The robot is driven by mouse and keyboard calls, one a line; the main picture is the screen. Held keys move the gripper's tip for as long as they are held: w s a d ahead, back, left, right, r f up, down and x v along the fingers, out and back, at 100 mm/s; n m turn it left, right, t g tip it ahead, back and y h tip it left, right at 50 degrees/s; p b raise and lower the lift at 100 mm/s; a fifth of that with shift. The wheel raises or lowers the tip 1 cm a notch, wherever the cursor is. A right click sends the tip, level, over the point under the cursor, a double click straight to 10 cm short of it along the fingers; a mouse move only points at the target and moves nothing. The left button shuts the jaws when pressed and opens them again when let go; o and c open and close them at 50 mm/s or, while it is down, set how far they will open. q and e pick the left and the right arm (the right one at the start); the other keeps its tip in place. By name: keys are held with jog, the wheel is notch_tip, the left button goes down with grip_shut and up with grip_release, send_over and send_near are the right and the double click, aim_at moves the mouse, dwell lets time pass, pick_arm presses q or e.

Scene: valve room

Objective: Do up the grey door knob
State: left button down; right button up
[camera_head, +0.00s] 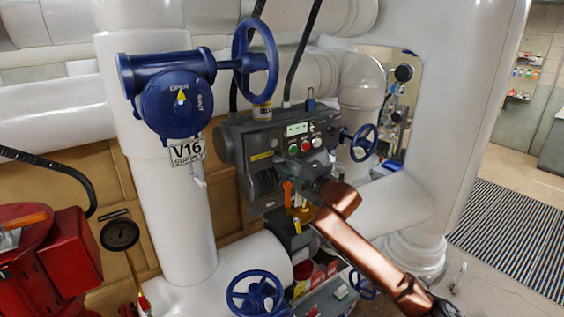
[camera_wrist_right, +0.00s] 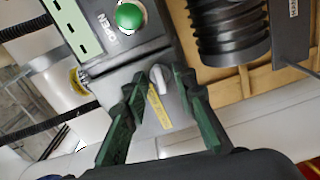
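The grey door knob (camera_wrist_right: 158,82) shows in the right wrist view on the dark grey face of a control box, beside a yellow label strip. It lies between the two dark green fingertips of my right gripper (camera_wrist_right: 157,75). The fingers stand apart with the knob between them; I cannot tell whether they touch it. In the head view my copper right arm reaches from the lower right to the control box (camera_head: 262,142), and the gripper (camera_head: 312,188) is at its lower front. The knob is hard to make out there. My left gripper is not in view.
A blue handwheel valve (camera_head: 180,100) with a V16 sign (camera_head: 187,151) is on the white pipe left of the box. A small blue handwheel (camera_head: 362,143) is at its right. An orange lever (camera_head: 288,192) is close to my gripper. Red equipment (camera_head: 70,250) stands lower left.

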jog(key=shift+a, duration=0.1)
jog(key=shift+c, duration=0.5)
grip_shut()
jog(key=m+p, duration=0.2)
jog(key=shift+r+m+p, duration=0.1)
jog(key=shift+m+p, duration=0.2)
jog(key=shift+p, duration=0.1)
jog(key=m+p, duration=0.3)
jog(key=shift+m, duration=0.3)
jog(key=m+p, duration=0.4)
jog(key=m, duration=0.1)
jog(key=m+p, duration=0.3)
jog(key=m, duration=0.2)
jog(key=shift+m, duration=0.3)
